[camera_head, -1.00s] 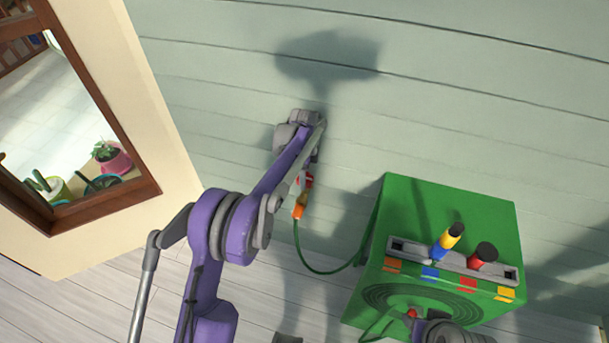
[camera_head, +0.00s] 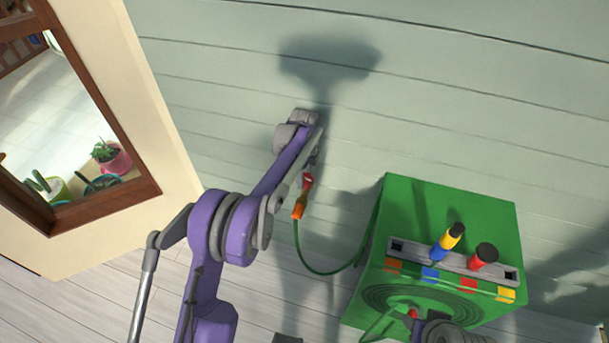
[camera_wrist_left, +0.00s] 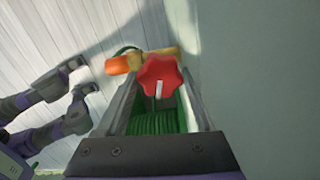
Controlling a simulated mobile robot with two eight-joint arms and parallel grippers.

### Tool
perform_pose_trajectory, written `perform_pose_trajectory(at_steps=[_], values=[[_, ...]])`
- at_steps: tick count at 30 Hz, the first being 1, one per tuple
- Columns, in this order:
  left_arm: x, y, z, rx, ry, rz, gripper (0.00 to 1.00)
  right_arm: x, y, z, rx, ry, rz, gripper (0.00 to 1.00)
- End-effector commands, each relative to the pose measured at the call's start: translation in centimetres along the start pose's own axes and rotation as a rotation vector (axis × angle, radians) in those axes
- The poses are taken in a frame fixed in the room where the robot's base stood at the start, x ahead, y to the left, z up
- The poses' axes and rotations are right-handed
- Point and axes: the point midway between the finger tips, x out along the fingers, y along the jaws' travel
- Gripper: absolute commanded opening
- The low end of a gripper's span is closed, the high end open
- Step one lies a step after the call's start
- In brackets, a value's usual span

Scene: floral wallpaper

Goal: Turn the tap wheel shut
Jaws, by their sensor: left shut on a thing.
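The red tap wheel (camera_wrist_left: 160,74), a lobed knob, sits between the fingers of my left gripper (camera_wrist_left: 157,98) in the left wrist view. The gripper is shut on it. In the head view my left gripper (camera_head: 313,160) is at the wall, its fingers partly hidden by its own arm. The red wheel (camera_head: 308,181) shows just below it, above the orange hose end (camera_head: 298,211). The brass tap body (camera_wrist_left: 162,52) is largely hidden behind the wheel in the wrist view.
A green hose (camera_head: 330,271) hangs from the orange end to a green box-shaped hose reel (camera_head: 450,212) at the right. Yellow and red-handled tools stand in its rack. The pale plank wall (camera_head: 450,120) is close behind the tap. A wood-framed window (camera_head: 140,185) is at the left.

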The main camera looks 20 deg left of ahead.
Motion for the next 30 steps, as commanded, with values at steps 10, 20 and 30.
perform_pose_trajectory(at_steps=[10, 20, 30], values=[[-0.05, -0.07, 0.03, -0.001, -0.001, -0.003, 1.00, -0.01, 0.00, 0.00, 0.000, 0.000, 0.000, 0.50], [-0.06, -0.09, 0.08, -0.113, -0.001, -0.004, 1.00, -0.09, 0.00, -0.03, 0.000, 0.000, 0.000, 0.50], [-0.04, -0.01, 0.18, -0.561, -0.002, -0.005, 1.00, -0.37, 0.00, -0.13, 0.000, 0.001, 0.000, 0.50]])
